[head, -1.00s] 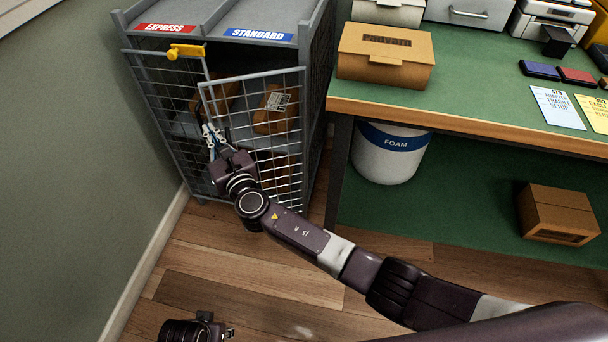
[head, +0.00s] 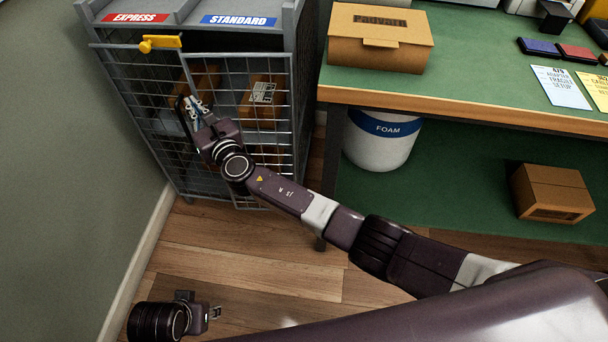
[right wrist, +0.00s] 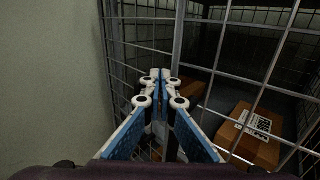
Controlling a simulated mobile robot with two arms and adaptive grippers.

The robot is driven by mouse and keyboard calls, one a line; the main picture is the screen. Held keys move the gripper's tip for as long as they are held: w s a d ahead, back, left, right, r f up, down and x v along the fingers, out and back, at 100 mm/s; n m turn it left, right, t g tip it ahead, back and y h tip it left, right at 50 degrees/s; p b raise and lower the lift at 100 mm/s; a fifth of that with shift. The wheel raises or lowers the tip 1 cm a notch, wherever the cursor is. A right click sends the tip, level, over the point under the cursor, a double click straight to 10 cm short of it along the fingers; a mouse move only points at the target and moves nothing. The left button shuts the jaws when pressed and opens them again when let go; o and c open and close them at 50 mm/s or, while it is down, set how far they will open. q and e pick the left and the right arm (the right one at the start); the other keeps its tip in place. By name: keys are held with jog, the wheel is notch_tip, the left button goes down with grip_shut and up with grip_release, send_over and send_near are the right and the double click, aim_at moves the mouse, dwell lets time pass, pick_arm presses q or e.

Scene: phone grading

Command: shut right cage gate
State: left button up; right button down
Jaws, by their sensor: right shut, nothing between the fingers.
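The right cage gate (head: 225,72) is a grey wire-mesh panel under the blue STANDARD sign in the head view. It stands nearly in line with the cage front; I cannot tell if it is fully closed. Its free edge is on the left, by the left gate (head: 130,75), which has a yellow latch (head: 160,43) at its top. My right gripper (head: 195,106) is shut and empty at the gate's free edge. In the right wrist view its fingertips (right wrist: 160,76) are together in front of the gate's frame bar (right wrist: 178,40); contact is unclear. My left gripper (head: 215,313) is low at left, its jaws too small to judge.
Parcels (head: 262,98) sit inside the cage (head: 300,60) behind the mesh. The green worktable (head: 470,75) is to the right, with a FOAM bin (head: 380,145) and a box (head: 552,192) beneath it. A wall (head: 50,170) is close on the left.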

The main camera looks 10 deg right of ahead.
aim_at(203, 94)
dwell(0.4)
